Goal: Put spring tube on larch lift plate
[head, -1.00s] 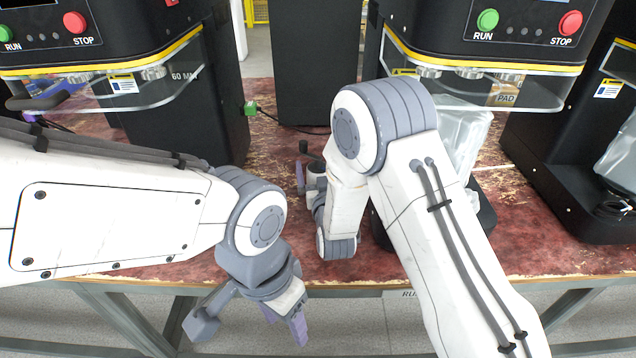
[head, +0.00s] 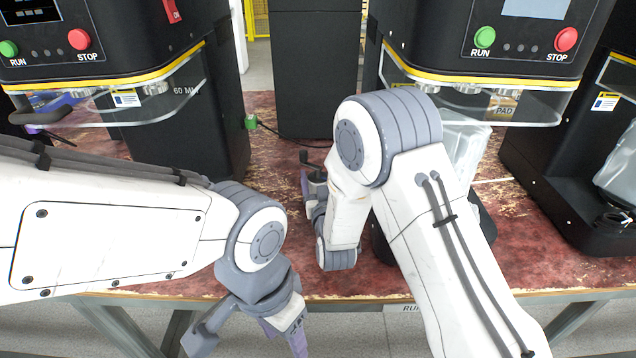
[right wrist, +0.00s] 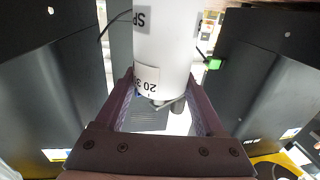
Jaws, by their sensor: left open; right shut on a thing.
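In the right wrist view my right gripper (right wrist: 160,108) is shut on a white tube (right wrist: 165,45) with dark print beginning "SP" and a label reading "20 3"; this fits the spring tube. In the head view the right gripper (head: 312,183) shows only partly, left of my right forearm, and the tube cannot be made out. My left gripper (head: 248,343) is open and empty, low in front of the bench edge. No plate named larch can be read; my right arm hides much of the middle machine's lower part.
Black machines with RUN and STOP buttons stand at left (head: 190,110), middle (head: 520,70) and right (head: 560,150) on a worn red bench (head: 280,215). Clear guards (head: 520,105) jut out under their heads. A dark column (head: 305,70) stands behind.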

